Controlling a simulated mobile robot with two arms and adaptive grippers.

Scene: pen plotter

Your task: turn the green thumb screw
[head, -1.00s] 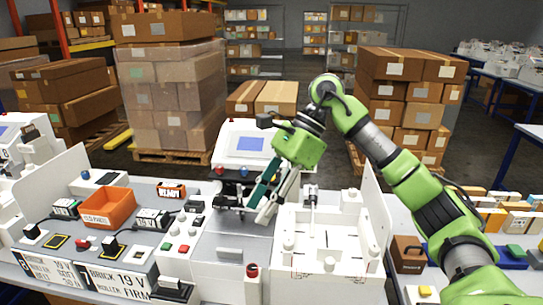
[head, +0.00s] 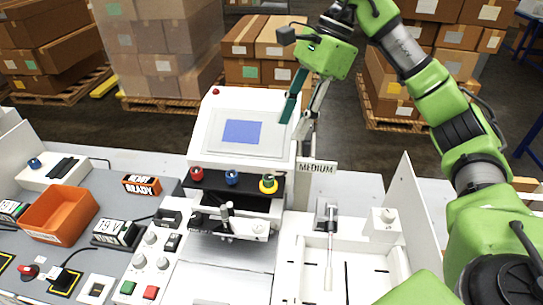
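The pen carriage (head: 228,218) is below the row. My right gripper (head: 297,122) is raised in front of the console's right edge in the picture, above the yellow knob. One teal and one grey finger stand apart with nothing visible between them. My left gripper is out of view.
A sign reading MEDIUM (head: 317,168) stands right of the console. A white tray (head: 350,245) with a lever lies at lower right, beside a white side wall (head: 418,215). An orange bin (head: 60,214), switches and a green button (head: 128,287) are at left.

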